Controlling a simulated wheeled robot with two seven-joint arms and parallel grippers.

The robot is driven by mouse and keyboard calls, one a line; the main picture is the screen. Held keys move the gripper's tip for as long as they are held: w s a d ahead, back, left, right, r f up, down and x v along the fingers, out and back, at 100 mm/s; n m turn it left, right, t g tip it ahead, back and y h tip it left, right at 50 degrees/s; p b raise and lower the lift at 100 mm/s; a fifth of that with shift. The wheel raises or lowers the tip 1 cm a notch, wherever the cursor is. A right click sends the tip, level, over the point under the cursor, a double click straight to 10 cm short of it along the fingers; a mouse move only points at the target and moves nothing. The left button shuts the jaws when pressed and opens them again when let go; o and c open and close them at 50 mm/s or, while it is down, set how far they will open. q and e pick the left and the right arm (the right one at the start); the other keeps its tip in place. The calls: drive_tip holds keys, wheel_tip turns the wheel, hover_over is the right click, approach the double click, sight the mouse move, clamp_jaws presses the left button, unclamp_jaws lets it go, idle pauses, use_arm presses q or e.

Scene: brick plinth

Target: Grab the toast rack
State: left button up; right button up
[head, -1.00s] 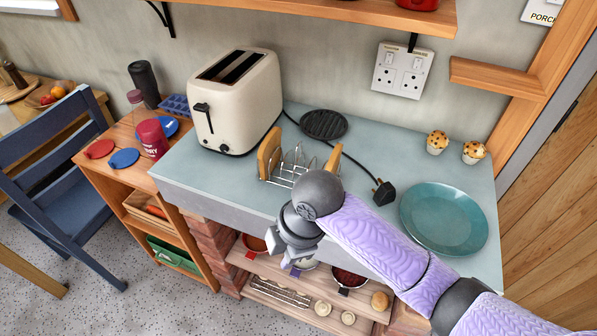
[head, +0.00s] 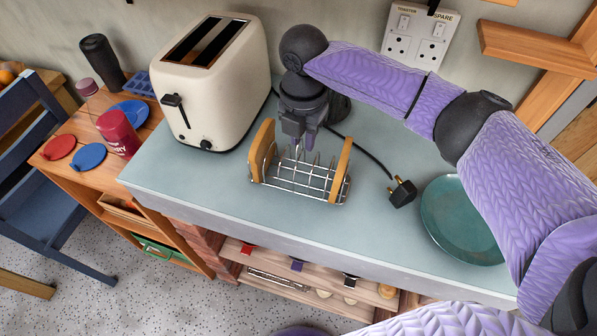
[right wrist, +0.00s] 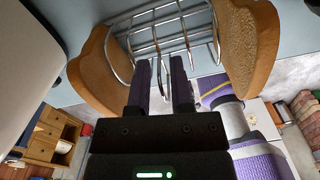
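The toast rack (head: 300,181), with wire dividers and two wooden end pieces, stands upright on the blue-grey worktop in front of the toaster. My right gripper (head: 303,143) points down at the rack's back side, between its wooden ends. In the right wrist view the rack (right wrist: 254,50) fills the top. The two fingers (right wrist: 161,82) stand apart with a thin wire divider in the gap between them. A space shows beside the wire, so the fingers look open around it, not closed on it. My left gripper is not in view.
The cream toaster (head: 213,85) stands close on the left. A black cable and plug (head: 402,193) lie right of the rack, and a teal plate (head: 455,215) farther right. The worktop (head: 200,190) is clear in front of the toaster.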

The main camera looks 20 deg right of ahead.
drive_tip(key=shift+f, duration=0.8)
clamp_jaws()
drive_tip(key=shift+r, duration=0.1)
idle(0.7)
